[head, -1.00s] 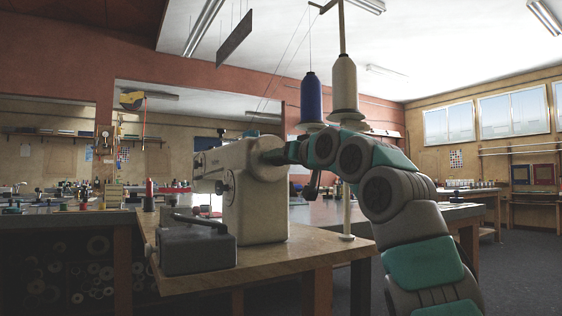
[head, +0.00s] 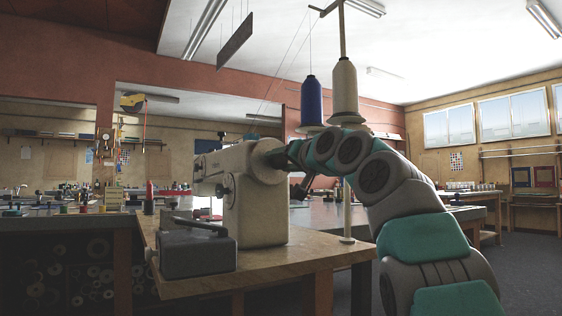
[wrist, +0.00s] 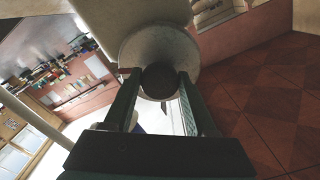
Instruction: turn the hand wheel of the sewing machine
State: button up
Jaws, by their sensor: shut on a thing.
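The cream sewing machine (head: 255,205) stands on the wooden table. Its round hand wheel (head: 263,160) is on the machine's right end, partly hidden by my gripper (head: 279,157). In the wrist view the hand wheel (wrist: 150,45) is a pale grey disc with a dark round knob (wrist: 160,80) at its middle. My gripper (wrist: 157,82) has one finger on each side of this knob and is shut on it. The wheel's far side is hidden.
A grey box with a dark handle (head: 197,250) sits at the table's front left. A thread stand with a blue spool (head: 312,100) and a cream spool (head: 345,85) rises behind my arm. The wooden table (head: 320,252) has bare room right of the machine.

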jog(key=m+p, duration=0.2)
jog(key=m, duration=0.1)
jog(key=shift+s+a+r, duration=0.1)
jog(key=shift+a+r, duration=0.05)
jog(key=shift+r, duration=0.1)
jog(key=m+p, duration=1)
jog(key=shift+m, duration=0.4)
jog(key=m, duration=0.2)
jog(key=shift+f+m+p, duration=0.15)
jog(key=shift+m+p, duration=0.25)
jog(key=m, duration=0.6)
jog(key=shift+d+m, duration=0.2)
jog(key=shift+m, duration=0.1)
jog(key=o, duration=1.4)
